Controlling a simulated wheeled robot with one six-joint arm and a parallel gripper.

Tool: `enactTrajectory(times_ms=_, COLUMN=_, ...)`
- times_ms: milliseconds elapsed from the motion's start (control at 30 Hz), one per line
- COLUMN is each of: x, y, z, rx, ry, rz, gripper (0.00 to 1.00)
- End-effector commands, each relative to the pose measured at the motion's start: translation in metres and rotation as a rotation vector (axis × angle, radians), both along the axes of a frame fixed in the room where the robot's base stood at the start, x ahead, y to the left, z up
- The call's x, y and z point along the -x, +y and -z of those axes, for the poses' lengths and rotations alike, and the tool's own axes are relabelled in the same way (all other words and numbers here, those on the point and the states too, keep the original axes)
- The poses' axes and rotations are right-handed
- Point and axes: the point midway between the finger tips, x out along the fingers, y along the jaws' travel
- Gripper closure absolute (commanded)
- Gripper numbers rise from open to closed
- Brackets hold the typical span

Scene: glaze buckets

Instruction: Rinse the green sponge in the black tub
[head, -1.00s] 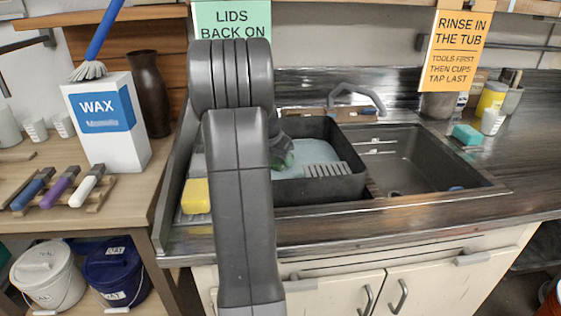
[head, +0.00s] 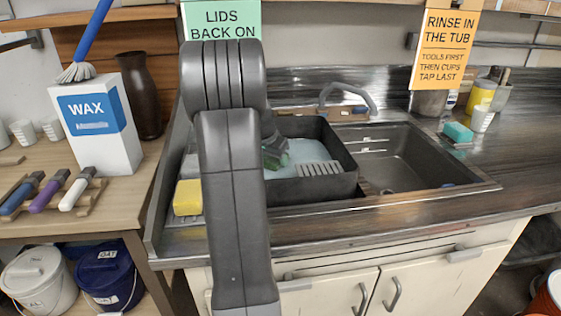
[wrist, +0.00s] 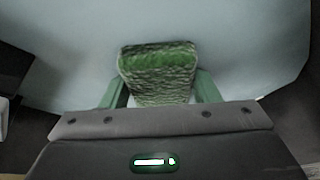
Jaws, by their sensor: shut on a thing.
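The green sponge (wrist: 160,72) is between the two fingers of my gripper (wrist: 160,92) in the wrist view, with pale blue water behind it. My gripper is shut on it. In the head view, my gripper (head: 275,155) is inside the black tub (head: 318,188), over the pale blue water (head: 308,150). My arm hides the tub's left part and most of the sponge. I cannot tell whether the sponge touches the water.
The sink basin (head: 400,172) right of the tub looks empty, with the tap (head: 348,92) behind. A yellow sponge (head: 187,198) lies left of my arm. A teal sponge (head: 457,132) lies on the right counter. The wax box (head: 100,130) stands on the left table.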

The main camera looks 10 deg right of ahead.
Motion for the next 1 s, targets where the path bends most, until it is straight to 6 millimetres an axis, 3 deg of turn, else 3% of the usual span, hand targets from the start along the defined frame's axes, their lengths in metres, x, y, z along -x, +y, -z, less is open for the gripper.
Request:
enactTrajectory(times_ms=167, x=0.000, y=0.013, z=0.000, rx=0.000, ry=-0.001, rz=-0.001, gripper=0.66)
enactTrajectory(times_ms=533, x=0.000, y=0.014, z=-0.004, rx=0.001, ry=-0.001, rz=0.000, gripper=0.66)
enactTrajectory(times_ms=1000, x=0.000, y=0.014, z=-0.050, rx=0.000, ry=-0.002, rz=0.001, gripper=0.66)
